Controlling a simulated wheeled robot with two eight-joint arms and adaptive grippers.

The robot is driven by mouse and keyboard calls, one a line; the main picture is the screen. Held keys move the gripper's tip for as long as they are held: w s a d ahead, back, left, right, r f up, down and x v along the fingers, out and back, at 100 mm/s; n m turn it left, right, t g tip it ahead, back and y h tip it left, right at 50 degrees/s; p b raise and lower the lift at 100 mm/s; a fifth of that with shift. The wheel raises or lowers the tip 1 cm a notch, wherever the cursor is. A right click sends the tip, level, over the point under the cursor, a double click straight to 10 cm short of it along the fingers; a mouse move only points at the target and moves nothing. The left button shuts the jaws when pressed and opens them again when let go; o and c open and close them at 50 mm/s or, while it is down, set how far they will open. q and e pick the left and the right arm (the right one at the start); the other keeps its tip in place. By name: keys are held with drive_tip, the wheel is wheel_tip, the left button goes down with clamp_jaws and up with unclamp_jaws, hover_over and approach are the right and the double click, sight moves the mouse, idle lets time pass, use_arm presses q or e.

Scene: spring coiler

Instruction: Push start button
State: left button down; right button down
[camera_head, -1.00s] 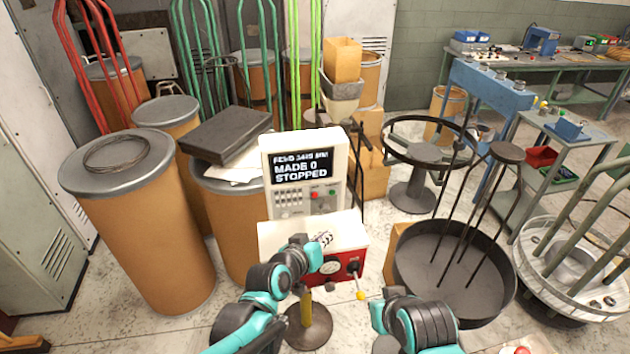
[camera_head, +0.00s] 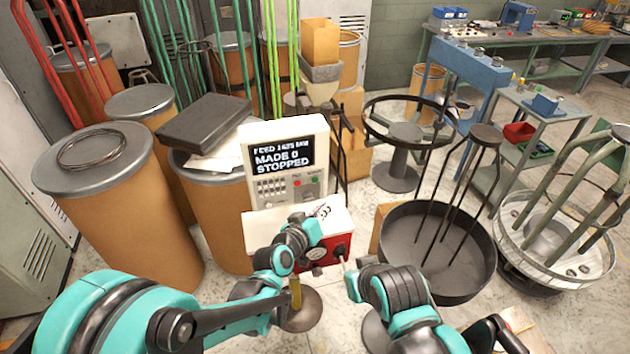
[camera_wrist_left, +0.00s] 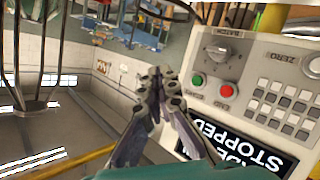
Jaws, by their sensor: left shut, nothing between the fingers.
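The control panel (camera_head: 287,160) is a pale box whose dark screen reads MADE 0 and STOPPED. Its green button (camera_head: 315,180) sits right of a red button (camera_head: 297,183). In the left wrist view the panel looks turned over, with the green button (camera_wrist_left: 227,90) and the red button (camera_wrist_left: 198,80) below a dial. In the head view the left gripper (camera_head: 311,225) is over the white-topped red box. My right gripper's fingers are not clear; its arm (camera_head: 385,285) is right of that box.
The white-topped red box (camera_head: 335,247) stands below the panel. Cardboard drums (camera_head: 125,215) stand to the left. A round black tray with rods (camera_head: 400,225) is to the right. A blue bench (camera_head: 490,85) and a grey cart (camera_head: 530,110) stand farther back right.

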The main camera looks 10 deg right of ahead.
sight(315, 180)
use_arm(q)
drive_tip(key=shift+w+a, duration=0.15)
drive_tip(key=shift+w, duration=3.6)
drive_tip(key=shift+w, duration=0.1)
drive_tip(key=shift+w, duration=0.35)
drive_tip(key=shift+w, duration=0.35)
drive_tip(key=shift+s, duration=0.1)
drive_tip(key=shift+s+b, duration=0.35)
drive_tip(key=shift+s, duration=0.35)
